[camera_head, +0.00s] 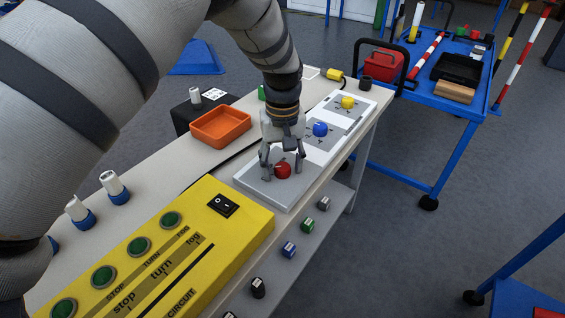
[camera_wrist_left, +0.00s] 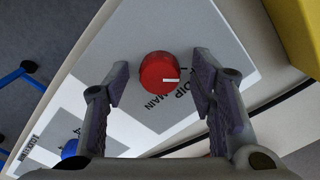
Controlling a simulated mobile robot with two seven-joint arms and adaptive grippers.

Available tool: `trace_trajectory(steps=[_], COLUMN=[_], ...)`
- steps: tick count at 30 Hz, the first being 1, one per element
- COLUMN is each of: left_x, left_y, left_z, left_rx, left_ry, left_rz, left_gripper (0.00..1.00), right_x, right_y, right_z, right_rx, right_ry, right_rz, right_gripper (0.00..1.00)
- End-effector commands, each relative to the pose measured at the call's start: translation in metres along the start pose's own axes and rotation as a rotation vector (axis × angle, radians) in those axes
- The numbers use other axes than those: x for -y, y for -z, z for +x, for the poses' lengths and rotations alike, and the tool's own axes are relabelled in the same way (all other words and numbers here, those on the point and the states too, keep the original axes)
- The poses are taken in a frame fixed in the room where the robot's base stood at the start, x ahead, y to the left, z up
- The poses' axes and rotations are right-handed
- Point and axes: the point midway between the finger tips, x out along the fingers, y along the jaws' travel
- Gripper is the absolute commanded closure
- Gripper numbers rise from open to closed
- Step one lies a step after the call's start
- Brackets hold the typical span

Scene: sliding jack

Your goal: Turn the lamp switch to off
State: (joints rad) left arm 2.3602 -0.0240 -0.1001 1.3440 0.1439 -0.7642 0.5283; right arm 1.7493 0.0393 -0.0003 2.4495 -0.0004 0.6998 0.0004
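A panel (camera_head: 254,183) on the bench carries a red knob (camera_head: 283,171), a blue knob (camera_head: 320,129) and a yellow knob (camera_head: 348,102), each on its own plate. I cannot read which one is marked as the lamp. My left gripper (camera_head: 281,175) points down over the red knob, fingers spread. In the left wrist view the red knob (camera_wrist_left: 160,72) sits between the two open fingers (camera_wrist_left: 160,86), with gaps on both sides. Its white mark points right, and "MAIN" is printed beside it. The blue knob (camera_wrist_left: 70,148) shows at the lower left. My right gripper is not seen.
A yellow control box (camera_head: 190,240) with green buttons and a black rocker switch (camera_head: 223,205) stands near the left gripper. An orange tray (camera_head: 221,127) lies behind it. A blue cart (camera_head: 440,100) is at the right. Open floor lies right of the bench.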

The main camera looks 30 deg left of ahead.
Motion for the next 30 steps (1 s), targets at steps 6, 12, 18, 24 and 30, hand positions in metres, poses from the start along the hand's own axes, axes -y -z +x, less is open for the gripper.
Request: trace_trajectory(steps=[6,12,18,24,30], left_x=[-0.001,-0.001,0.000,0.000,0.000], left_y=[0.001,0.002,0.001,0.000,0.000], left_z=[-0.008,-0.059,-0.104,-0.120,-0.121], left_rx=[-0.004,-0.007,-0.003,-0.002,-0.001], left_ry=[-0.002,-0.004,-0.001,0.000,0.000], left_rz=[0.001,0.001,0.000,0.000,0.000], left_gripper=[0.49,0.49,0.49,0.49,0.49], right_x=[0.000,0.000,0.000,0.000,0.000], right_y=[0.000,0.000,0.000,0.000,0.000], right_z=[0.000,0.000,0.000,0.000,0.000], right_rx=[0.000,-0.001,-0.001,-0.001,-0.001], right_ry=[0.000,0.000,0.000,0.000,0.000], right_rz=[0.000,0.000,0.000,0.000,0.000], right_gripper=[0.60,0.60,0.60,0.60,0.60])
